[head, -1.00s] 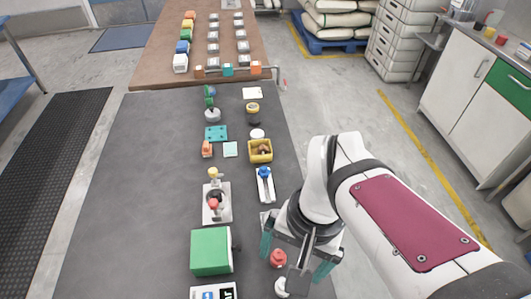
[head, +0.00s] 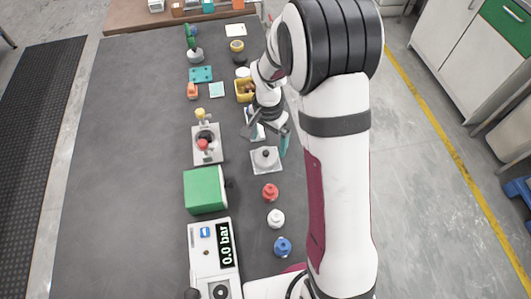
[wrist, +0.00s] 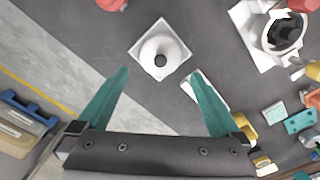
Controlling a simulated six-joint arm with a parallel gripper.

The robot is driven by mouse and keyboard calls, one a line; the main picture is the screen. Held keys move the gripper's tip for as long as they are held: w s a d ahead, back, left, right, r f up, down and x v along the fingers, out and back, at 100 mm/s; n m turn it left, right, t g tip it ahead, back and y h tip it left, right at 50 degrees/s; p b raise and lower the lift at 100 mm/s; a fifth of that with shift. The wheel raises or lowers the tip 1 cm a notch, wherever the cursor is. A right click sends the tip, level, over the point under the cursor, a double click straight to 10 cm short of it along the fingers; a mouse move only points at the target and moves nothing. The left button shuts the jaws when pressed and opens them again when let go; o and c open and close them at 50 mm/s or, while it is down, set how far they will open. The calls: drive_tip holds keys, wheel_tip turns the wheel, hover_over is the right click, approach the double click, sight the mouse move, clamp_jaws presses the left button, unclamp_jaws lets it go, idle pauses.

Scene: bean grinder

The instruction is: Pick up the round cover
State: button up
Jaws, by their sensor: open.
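The round cover (head: 266,157) is a pale, low dome with a dark knob on top. It sits on a square light plate (head: 277,168) to the right of the middle of the dark table. In the wrist view the cover (wrist: 160,50) is just beyond my fingertips, roughly centred between them. My gripper (head: 267,139) is open and empty. Its teal fingers are spread on the far side of the plate in the head view. In the wrist view my gripper (wrist: 159,73) shows both fingers clear of the cover.
A white unit with a dark round opening (head: 205,138) stands left of the plate, also in the wrist view (wrist: 284,35). A green box (head: 203,190) is nearer. Red (head: 270,192), white (head: 276,218) and blue (head: 283,246) knobbed pieces line the right edge. A yellow bin (head: 243,92) is farther back.

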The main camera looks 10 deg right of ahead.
sight(266, 152)
drive_tip(key=f, duration=0.5)
drive_tip(key=shift+s+a+f, duration=0.1)
drive_tip(key=shift+s+a, duration=0.2)
drive_tip(key=c, duration=1.3)
drive_tip(key=shift+o, duration=0.2)
